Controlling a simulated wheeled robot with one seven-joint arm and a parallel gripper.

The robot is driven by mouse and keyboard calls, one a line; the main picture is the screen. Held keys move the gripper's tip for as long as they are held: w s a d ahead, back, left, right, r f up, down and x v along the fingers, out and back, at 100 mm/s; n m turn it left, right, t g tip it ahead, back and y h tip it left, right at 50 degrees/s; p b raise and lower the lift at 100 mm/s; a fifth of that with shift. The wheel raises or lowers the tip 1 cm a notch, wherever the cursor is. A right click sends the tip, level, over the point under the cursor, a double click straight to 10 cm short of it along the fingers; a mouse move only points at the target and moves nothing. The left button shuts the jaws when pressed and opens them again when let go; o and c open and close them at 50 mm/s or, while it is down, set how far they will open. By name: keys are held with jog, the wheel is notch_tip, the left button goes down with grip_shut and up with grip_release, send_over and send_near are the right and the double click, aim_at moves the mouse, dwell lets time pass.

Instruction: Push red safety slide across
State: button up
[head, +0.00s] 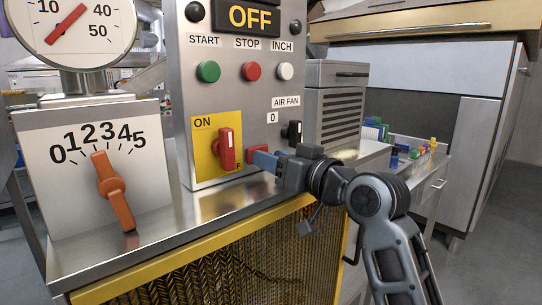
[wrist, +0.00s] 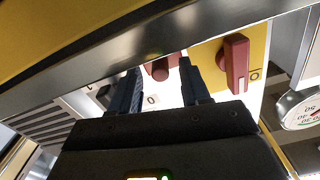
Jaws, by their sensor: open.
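The red safety slide (head: 257,149) is a small red piece low on the grey control panel (head: 232,95), right of the yellow plate. In the head view my fingers partly cover it. In the wrist view the red slide (wrist: 160,69) shows as a stubby red piece between and beyond the fingertips. My gripper (head: 264,160) is open at the panel's lower right; in the wrist view my gripper (wrist: 162,80) has its fingers apart, one on each side of the slide. I cannot tell whether either finger touches it.
A red rotary switch (head: 226,148) on a yellow ON plate is close left. A black air fan knob (head: 294,132) is just above my gripper. Green, red and white buttons sit higher. An orange dial (head: 113,187) is further left. The steel ledge (head: 200,205) below is clear.

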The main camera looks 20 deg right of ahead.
jog(key=shift+w+a, duration=0.2)
jog(key=shift+w, duration=0.3)
grip_shut()
dwell(0.3)
